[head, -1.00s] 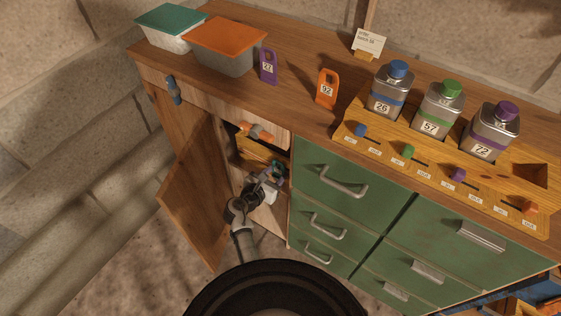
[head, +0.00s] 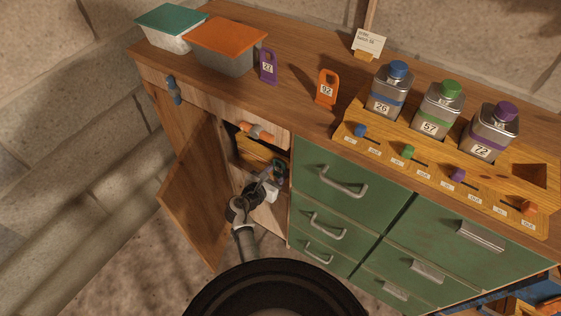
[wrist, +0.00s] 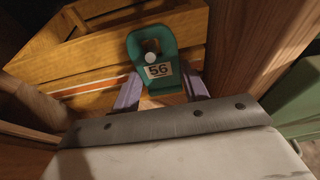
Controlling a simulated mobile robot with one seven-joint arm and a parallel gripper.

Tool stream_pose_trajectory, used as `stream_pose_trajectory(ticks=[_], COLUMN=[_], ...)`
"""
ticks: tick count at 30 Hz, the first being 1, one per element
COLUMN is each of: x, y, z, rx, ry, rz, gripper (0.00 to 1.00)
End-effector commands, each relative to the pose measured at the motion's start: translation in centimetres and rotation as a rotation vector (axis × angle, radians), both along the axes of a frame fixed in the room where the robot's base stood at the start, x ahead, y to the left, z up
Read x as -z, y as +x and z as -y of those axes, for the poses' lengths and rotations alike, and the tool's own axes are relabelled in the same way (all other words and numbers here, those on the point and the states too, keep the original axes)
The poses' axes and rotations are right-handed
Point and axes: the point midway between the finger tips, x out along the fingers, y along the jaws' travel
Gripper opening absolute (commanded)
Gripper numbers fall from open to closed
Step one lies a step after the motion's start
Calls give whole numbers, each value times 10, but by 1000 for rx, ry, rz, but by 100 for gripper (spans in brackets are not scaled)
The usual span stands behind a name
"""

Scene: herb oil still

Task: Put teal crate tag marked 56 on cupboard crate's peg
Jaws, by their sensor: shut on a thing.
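The teal tag marked 56 (wrist: 160,71) is upright between the purple fingers of my gripper (wrist: 161,90), which is shut on its lower part. It is in front of the wooden cupboard crate (wrist: 100,60), which has an orange stripe. A pale round peg end (wrist: 151,57) shows at the tag's opening, just above the number. I cannot tell how far the peg passes through. In the head view my gripper (head: 272,180) is inside the open cupboard, with a bit of the teal tag (head: 280,167) showing. The crate (head: 258,149) is behind it, partly hidden.
The cupboard door (head: 190,190) stands open on the left. Green drawers (head: 335,185) border the opening on the right. On the top are a purple tag (head: 268,66), an orange tag marked 92 (head: 327,88), two lidded tubs and several bottles in a wooden rack.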

Motion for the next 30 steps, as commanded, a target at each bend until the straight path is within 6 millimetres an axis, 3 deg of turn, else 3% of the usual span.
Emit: stream_pose_trajectory(ticks=[24,25,30], x=[4,4,4], y=[1,1,1], z=[1,1,1], rx=[-1,0,0], ry=[0,-1,-1], rz=[1,1,1], gripper=[19,47,69])
